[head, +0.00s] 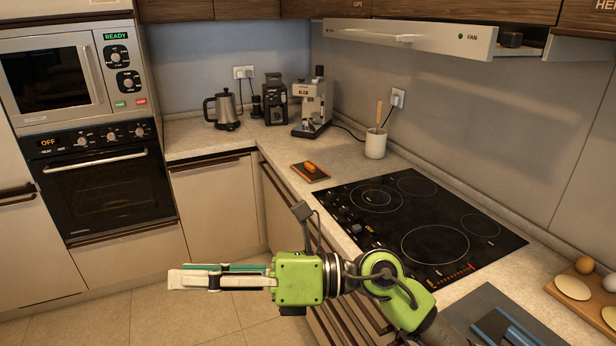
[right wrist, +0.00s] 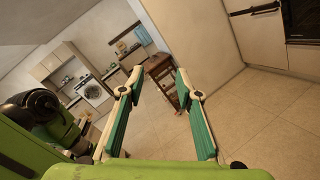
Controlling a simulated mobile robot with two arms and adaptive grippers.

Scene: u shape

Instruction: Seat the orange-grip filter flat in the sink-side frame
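A dark flat panel with an orange grip, which looks like the orange-grip filter (head: 322,174), lies on the counter left of the cooktop. It appears flat, with the grip on top. My right gripper (head: 172,279) is over the floor in front of the counter, pointing left, well apart from the panel. In the right wrist view its two fingers (right wrist: 158,76) are spread with nothing between them. The range hood (head: 410,36) is on the wall above the cooktop. I cannot make out the sink-side frame. My left gripper is not in view.
The black cooktop (head: 415,222) fills the middle of the counter. A utensil crock (head: 375,145), coffee machine (head: 311,105) and kettle (head: 224,108) stand behind. A grey board (head: 470,312) and an egg board (head: 560,300) lie at the right. A wooden stool (right wrist: 158,68) stands beyond my right gripper.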

